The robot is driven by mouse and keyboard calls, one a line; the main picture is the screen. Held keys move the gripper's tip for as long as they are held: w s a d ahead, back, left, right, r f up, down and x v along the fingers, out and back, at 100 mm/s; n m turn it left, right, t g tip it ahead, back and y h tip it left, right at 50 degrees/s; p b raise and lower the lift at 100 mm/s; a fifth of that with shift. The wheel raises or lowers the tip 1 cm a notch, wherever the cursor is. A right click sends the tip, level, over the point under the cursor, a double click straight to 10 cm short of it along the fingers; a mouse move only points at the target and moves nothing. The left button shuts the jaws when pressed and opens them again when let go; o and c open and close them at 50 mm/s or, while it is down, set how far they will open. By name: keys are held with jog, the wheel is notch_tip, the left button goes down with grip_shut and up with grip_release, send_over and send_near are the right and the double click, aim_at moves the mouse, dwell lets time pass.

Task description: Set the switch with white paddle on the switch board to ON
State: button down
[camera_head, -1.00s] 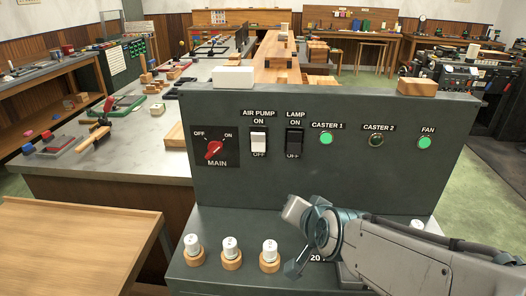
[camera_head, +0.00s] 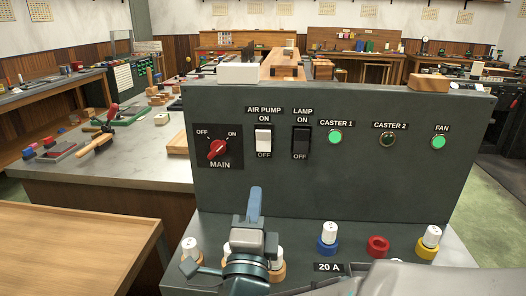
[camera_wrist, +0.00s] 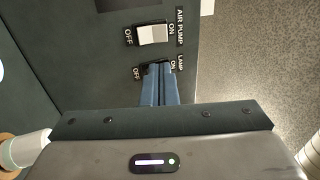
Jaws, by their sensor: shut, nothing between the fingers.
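The switch with the white paddle (camera_head: 263,138) is on the upright grey switch board (camera_head: 370,182), under the AIR PUMP label, with ON above and OFF below. I cannot tell surely which way the paddle is tipped. It also shows in the wrist view (camera_wrist: 152,34), turned sideways, with ON at the right. My gripper (camera_head: 255,192) is shut and empty, its blue fingers below the white paddle in the head view. In the wrist view the fingers (camera_wrist: 159,70) overlap the black LAMP switch (camera_head: 301,141) and partly hide it; the white paddle lies just beyond, apart from them.
A red MAIN knob (camera_head: 217,149) is left of the switch. Lamps CASTER 1 (camera_head: 335,137) and FAN (camera_head: 438,142) glow green; CASTER 2 (camera_head: 387,139) is dark. Fuses such as the blue-based one (camera_head: 327,240) stand on the lower ledge. A white block (camera_head: 238,73) sits on top.

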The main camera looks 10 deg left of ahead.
jog(key=shift+r, duration=0.1)
dwell(0.3)
jog(key=p, duration=0.7)
send_near(263, 136)
jog(key=p+x, duration=0.3)
jog(key=x, duration=0.4)
jog(key=shift+s+d+p, duration=0.1)
jog(key=shift+d+p, duration=0.05)
jog(key=shift+p, duration=0.25)
